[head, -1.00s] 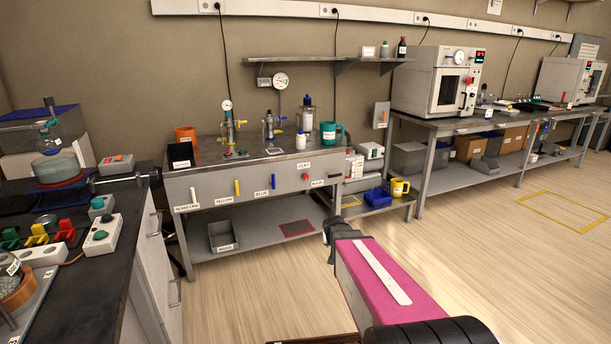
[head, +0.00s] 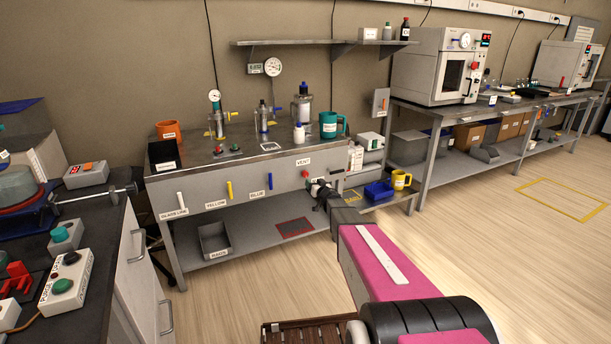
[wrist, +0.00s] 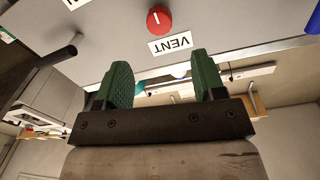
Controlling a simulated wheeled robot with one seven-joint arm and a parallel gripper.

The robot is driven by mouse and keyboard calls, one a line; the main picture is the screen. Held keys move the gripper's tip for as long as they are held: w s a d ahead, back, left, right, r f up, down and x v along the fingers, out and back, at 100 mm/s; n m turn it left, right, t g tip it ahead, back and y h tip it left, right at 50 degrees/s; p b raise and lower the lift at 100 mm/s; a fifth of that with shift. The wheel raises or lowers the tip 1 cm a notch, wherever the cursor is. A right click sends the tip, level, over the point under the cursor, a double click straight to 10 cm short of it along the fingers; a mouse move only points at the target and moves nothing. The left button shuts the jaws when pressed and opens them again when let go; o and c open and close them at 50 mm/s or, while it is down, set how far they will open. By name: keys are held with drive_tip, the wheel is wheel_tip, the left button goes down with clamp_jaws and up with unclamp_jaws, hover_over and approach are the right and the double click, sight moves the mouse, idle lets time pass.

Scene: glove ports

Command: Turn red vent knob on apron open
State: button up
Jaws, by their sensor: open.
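The red vent knob (head: 306,173) is on the right part of the grey bench apron (head: 214,200), by a white VENT label (head: 303,162). In the wrist view the red knob (wrist: 160,19) shows a short white mark, and the VENT label (wrist: 170,44) reads upside down. My gripper (wrist: 164,78) has two green fingers set apart with nothing between them. The knob lies beyond the fingertips, roughly in line with the gap, and does not touch them. In the head view my gripper (head: 318,186) is close to the knob, just below and to its right.
White, yellow (head: 230,190) and blue (head: 270,181) handles line the same apron to the left. A yellow mug (head: 401,180) and blue bin (head: 379,190) sit on a low shelf at right. A dark bench (head: 60,260) stands at left. The floor at right is clear.

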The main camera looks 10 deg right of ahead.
sight(306, 175)
drive_tip(key=x, duration=1)
drive_tip(key=shift+w, duration=0.1)
drive_tip(key=c, duration=0.9)
